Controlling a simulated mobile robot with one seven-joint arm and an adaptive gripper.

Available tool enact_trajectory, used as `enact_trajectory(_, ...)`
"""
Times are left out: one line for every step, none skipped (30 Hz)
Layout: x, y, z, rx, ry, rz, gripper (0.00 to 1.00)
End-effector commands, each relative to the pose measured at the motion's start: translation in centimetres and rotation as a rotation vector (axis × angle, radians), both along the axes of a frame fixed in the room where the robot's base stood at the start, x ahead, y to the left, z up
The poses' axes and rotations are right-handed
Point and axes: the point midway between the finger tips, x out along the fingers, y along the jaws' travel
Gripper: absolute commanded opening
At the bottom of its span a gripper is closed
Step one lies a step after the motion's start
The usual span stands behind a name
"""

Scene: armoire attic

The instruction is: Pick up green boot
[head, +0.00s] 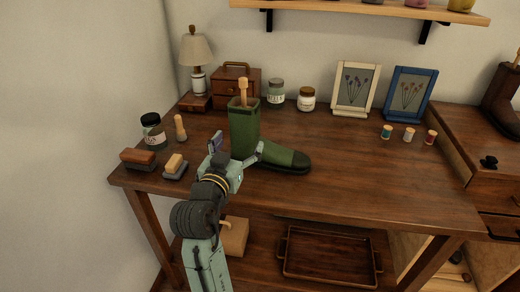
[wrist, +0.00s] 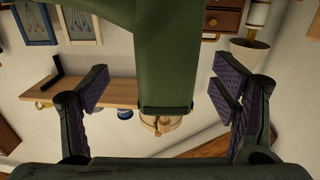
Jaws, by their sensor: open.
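The green boot (head: 245,130) stands upright on the wooden table, its toe pointing right and a light wooden piece (head: 243,90) sticking out of its top. In the wrist view, which looks upside down, the boot's green shaft (wrist: 168,60) runs down the middle, with the wooden piece (wrist: 160,123) past its top edge. My gripper (head: 236,150) is at the near side of the boot, fingers spread. In the wrist view my gripper (wrist: 160,88) is open, with one finger on each side of the shaft and visible gaps between. Part of the boot's near side is hidden in the head view.
Brushes (head: 138,158), a dark-lidded jar (head: 152,131) and a small wooden peg (head: 180,128) lie left of my gripper. A lamp (head: 196,55), wooden box (head: 232,82), jars and picture frames (head: 355,90) line the back. The table's front right (head: 370,190) is clear.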

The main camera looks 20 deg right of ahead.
Motion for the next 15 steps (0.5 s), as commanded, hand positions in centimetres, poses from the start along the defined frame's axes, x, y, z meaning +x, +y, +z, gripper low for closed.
enact_trajectory(0.7, -0.5, 0.2, -0.001, 0.000, -0.001, 0.80)
enact_trajectory(1.0, -0.8, 0.2, -0.001, 0.000, -0.001, 0.80)
enact_trajectory(1.4, -1.1, 0.2, -0.001, 0.001, 0.000, 0.80)
enact_trajectory(1.6, -1.2, 0.2, -0.001, -0.001, 0.000, 0.80)
enact_trajectory(1.8, -1.3, 0.2, -0.001, -0.001, 0.001, 0.80)
enact_trajectory(2.0, -1.5, 0.2, -0.001, -0.002, 0.002, 0.80)
enact_trajectory(2.1, -1.5, 0.2, -0.001, -0.001, 0.002, 0.80)
enact_trajectory(2.3, -1.7, 0.3, -0.001, -0.001, 0.002, 0.80)
enact_trajectory(2.6, -1.9, 0.4, -0.001, -0.001, 0.002, 0.80)
enact_trajectory(2.9, -2.1, 0.5, -0.001, 0.000, 0.001, 0.80)
enact_trajectory(3.2, -2.4, 0.7, -0.001, 0.000, 0.001, 0.80)
enact_trajectory(3.8, -2.8, 0.9, -0.002, -0.001, 0.000, 0.80)
enact_trajectory(4.2, -3.0, 1.0, -0.002, 0.000, 0.001, 0.80)
enact_trajectory(4.6, -3.3, 1.1, -0.001, 0.000, 0.001, 0.80)
enact_trajectory(5.0, -3.6, 1.0, -0.001, 0.000, 0.002, 0.80)
